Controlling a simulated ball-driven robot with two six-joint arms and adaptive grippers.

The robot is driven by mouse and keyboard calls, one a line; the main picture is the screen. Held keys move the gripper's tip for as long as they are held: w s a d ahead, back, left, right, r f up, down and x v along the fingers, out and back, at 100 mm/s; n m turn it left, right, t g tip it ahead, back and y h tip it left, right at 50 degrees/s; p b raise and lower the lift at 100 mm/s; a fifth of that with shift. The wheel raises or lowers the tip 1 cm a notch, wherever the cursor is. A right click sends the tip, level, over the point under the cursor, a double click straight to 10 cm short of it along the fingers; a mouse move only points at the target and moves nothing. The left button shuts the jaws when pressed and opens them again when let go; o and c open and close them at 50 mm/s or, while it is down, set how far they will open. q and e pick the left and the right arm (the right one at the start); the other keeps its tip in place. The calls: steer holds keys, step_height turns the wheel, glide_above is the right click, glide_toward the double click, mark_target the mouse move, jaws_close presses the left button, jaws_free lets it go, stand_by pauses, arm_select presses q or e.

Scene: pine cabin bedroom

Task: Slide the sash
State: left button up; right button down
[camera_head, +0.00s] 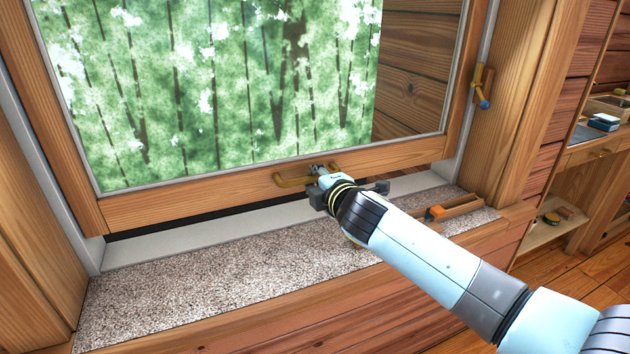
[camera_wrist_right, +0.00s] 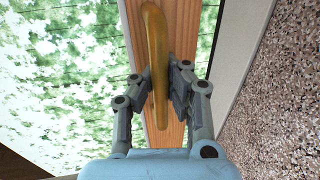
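The window sash (camera_head: 200,202) is a wood-framed glass pane. Its bottom rail stands a little above the sill track, with a dark gap beneath. A brass bar handle (camera_head: 290,182) is fixed to the bottom rail. My right gripper (camera_head: 319,169) is at this handle. In the head view, the gripper hides the handle's right end. My left gripper is not in view.
A brass latch (camera_head: 482,87) with a blue tip sits on the right jamb. A wooden piece (camera_head: 462,205) with an orange block (camera_head: 435,213) lies on the speckled sill (camera_head: 220,282), right of my gripper. The sill's left side is clear. A desk (camera_head: 588,152) stands at far right.

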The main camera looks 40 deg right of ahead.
step_height(320, 180, up, 2)
steer(key=shift+p, duration=0.4)
steer(key=shift+s+f, duration=0.1)
steer(key=shift+f, duration=0.15)
steer(key=c, duration=1.4)
jaws_free()
steer(key=shift+s+r, duration=0.1)
steer(key=shift+s, duration=0.05)
steer(key=shift+o, duration=0.6)
steer(key=v, duration=1.2)
